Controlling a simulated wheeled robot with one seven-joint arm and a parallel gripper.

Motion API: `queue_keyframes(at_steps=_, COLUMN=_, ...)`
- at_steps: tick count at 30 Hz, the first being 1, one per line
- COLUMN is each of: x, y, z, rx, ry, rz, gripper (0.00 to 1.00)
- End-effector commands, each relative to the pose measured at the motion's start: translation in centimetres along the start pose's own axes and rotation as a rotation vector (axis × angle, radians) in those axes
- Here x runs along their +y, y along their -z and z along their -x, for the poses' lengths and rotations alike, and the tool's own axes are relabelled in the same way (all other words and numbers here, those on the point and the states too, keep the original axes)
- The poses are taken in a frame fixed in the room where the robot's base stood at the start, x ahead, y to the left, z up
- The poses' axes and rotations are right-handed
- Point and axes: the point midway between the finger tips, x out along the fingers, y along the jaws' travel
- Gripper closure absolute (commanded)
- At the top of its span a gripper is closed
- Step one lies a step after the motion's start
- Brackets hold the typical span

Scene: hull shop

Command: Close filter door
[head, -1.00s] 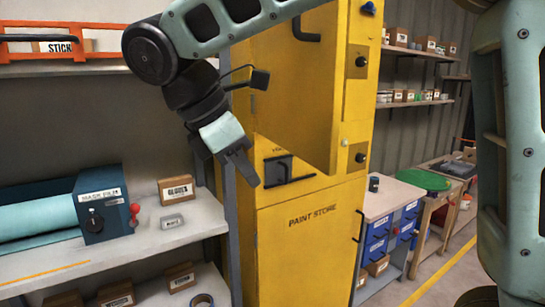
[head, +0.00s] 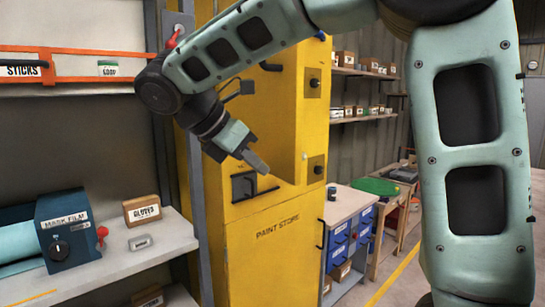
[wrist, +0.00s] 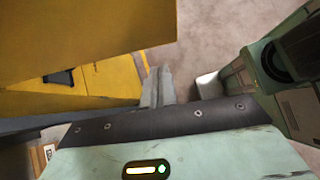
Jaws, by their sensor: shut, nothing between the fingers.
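The yellow paint store cabinet (head: 275,255) stands in the middle of the head view. Its upper yellow door (head: 282,115), which I take to be the filter door, appears swung outward, with its lower edge slanting clear of the cabinet front. A black handle (head: 271,67) is near its upper left. My gripper (head: 260,166) is shut and empty, in front of the cabinet near the door's lower left edge. In the wrist view, the fingers (wrist: 158,88) are together beside a large yellow panel (wrist: 85,28). I cannot tell whether they touch it. My arm hides the door's top.
A shelf with a blue mask film box (head: 75,225), a gloves box (head: 142,210) and a small grey box (head: 140,242) is at left. A grey upright post (head: 197,205) stands beside the cabinet. A workbench (head: 345,205) with blue drawers is at right.

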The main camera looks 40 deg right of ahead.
Motion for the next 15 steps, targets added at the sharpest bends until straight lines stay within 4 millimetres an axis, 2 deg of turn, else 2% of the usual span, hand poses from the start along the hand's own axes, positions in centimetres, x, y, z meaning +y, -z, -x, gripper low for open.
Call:
queue_keyframes(at_steps=1, x=-0.1, y=-1.1, z=-0.4, rx=-0.001, ry=0.003, rz=-0.005, gripper=1.00)
queue_keyframes(at_steps=6, x=0.0, y=-2.4, z=-1.9, rx=0.001, ry=0.001, rz=-0.003, gripper=1.00)
queue_keyframes(at_steps=15, x=0.0, y=-2.8, z=-2.6, rx=0.001, ry=-0.001, rz=-0.002, gripper=1.00)
